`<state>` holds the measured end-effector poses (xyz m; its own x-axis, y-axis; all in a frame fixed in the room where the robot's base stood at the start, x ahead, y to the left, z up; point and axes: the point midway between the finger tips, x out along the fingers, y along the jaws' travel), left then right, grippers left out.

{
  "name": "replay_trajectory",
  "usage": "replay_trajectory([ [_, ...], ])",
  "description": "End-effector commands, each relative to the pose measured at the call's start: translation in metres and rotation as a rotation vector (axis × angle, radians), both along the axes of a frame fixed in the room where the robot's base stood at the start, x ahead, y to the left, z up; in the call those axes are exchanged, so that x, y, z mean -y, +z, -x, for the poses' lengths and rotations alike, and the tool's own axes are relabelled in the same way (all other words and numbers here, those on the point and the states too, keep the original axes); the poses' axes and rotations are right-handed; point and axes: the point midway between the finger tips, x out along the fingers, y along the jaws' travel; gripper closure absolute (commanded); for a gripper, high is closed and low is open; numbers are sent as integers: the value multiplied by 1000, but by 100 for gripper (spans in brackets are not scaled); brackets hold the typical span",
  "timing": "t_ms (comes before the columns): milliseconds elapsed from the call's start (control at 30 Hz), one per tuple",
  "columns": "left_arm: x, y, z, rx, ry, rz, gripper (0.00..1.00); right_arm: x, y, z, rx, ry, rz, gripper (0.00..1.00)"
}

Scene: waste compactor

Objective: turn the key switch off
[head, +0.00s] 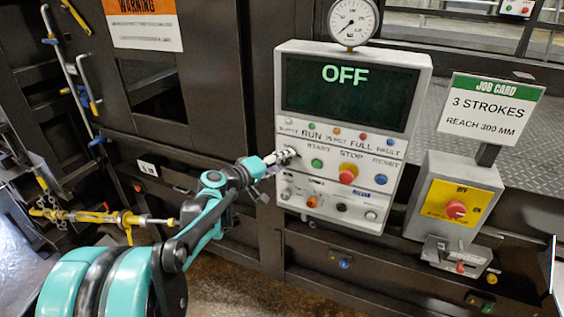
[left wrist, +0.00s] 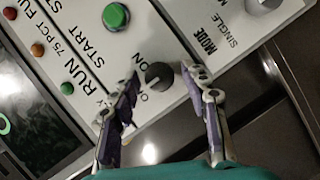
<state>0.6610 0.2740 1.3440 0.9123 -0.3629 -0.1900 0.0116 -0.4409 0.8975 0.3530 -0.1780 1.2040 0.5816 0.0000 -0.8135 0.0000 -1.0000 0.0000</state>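The key switch (left wrist: 159,76) is a small black knob on the light control panel, with a white mark pointing down-left toward a partly hidden label starting with "O". The "ON" label is above it in the left wrist view. My left gripper (left wrist: 164,82) is open, with one finger on each side of the knob; I cannot tell whether they touch it. In the head view my left gripper (head: 284,156) is at the panel's left edge and hides the switch. The panel's screen (head: 349,92) reads "OFF". My right gripper is not in view.
The green start button (head: 317,163), red stop button (head: 348,173) and blue reset button (head: 381,179) are close to the right. A pressure gauge (head: 352,20) tops the panel.

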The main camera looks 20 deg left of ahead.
Motion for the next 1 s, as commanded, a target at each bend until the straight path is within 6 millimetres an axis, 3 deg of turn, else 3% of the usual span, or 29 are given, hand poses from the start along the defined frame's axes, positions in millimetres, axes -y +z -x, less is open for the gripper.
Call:
replay_trajectory([
  [367,-3,1,6,0,1,0,50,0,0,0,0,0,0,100],
  [800,-35,17,85,1,4,0,50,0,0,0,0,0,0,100],
  [1000,-43,22,106,0,2,0,50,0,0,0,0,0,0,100],
])
